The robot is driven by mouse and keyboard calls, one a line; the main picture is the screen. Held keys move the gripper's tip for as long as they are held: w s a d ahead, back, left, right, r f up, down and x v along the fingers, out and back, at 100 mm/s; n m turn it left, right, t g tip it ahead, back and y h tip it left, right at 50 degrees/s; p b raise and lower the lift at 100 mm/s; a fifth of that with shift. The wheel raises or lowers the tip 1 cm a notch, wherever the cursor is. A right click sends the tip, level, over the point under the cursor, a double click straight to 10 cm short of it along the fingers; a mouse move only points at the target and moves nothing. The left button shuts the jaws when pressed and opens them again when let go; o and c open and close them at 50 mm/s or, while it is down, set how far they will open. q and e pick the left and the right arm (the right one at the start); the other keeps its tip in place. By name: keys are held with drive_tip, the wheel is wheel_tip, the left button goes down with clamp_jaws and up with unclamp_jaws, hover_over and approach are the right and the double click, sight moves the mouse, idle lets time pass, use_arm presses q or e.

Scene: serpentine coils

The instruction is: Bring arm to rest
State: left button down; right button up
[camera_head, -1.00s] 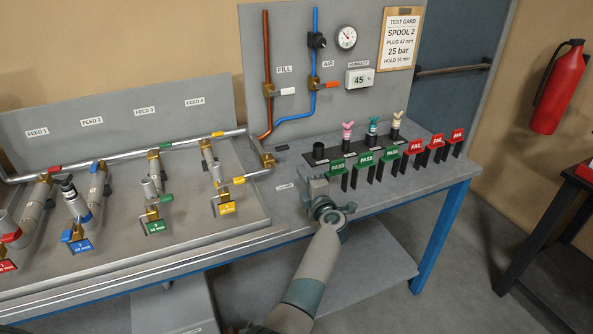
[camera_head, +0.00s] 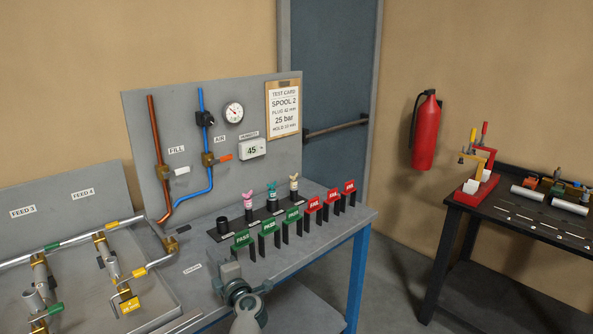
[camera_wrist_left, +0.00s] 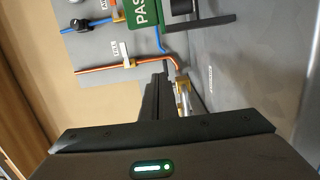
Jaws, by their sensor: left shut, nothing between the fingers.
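My left arm comes in from the bottom of the head view. Its gripper (camera_head: 229,272) is over the front part of the grey bench (camera_head: 330,236), just in front of the leftmost green PASS tag (camera_head: 242,239). Its fingers are hard to make out there. In the left wrist view the dark fingers (camera_wrist_left: 158,92) are together with nothing between them. A PASS tag (camera_wrist_left: 143,14) shows close beyond them at the top. My right gripper is not in view.
Red FAIL tags (camera_head: 331,194) and a black rack with coloured plugs (camera_head: 271,192) stand on the bench. Pipes with valves (camera_head: 100,240) lie left. A fire extinguisher (camera_head: 426,130) hangs on the wall. A dark table (camera_head: 520,218) stands right, with open floor between.

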use_arm(q)
drive_tip(key=s+d+m+t+h, duration=0.6)
drive_tip(key=s+d+m+h, duration=0.35)
drive_tip(key=m+h, duration=0.4)
drive_tip(key=s+d+f+m+g+h, duration=0.4)
drive_tip(key=s+d+f+m+g, duration=0.25)
drive_tip(key=s+f+m, duration=0.5)
drive_tip(key=s+a+f+m+g+y, duration=0.1)
drive_tip(key=s+f+g, duration=0.2)
drive_tip(key=s, duration=0.6)
drive_tip(key=s+a+f+m+g+y, duration=0.1)
drive_tip(key=s+f+g, duration=0.25)
drive_tip(key=s, duration=0.55)
drive_tip(key=s+a+f+g+y, duration=0.1)
drive_tip(key=s+a+g+y, duration=0.15)
drive_tip(key=s, duration=0.55)
drive_tip(key=s+a+g+y, duration=0.1)
drive_tip(key=s+a, duration=0.3)
drive_tip(key=s, duration=0.4)
wheel_tip(320, 180, down, 29)
drive_tip(key=s+g, duration=0.2)
drive_tip(key=s+a+f, duration=0.1)
drive_tip(key=s+f, duration=0.8)
drive_tip(key=s+a+f+m+b, duration=0.1)
drive_tip(key=s+a+f, duration=0.1)
drive_tip(key=s+f, duration=0.7)
drive_tip(key=shift+a+f+g, duration=0.2)
drive_tip(key=shift+a+g, duration=0.05)
drive_tip(key=shift+g, duration=0.1)
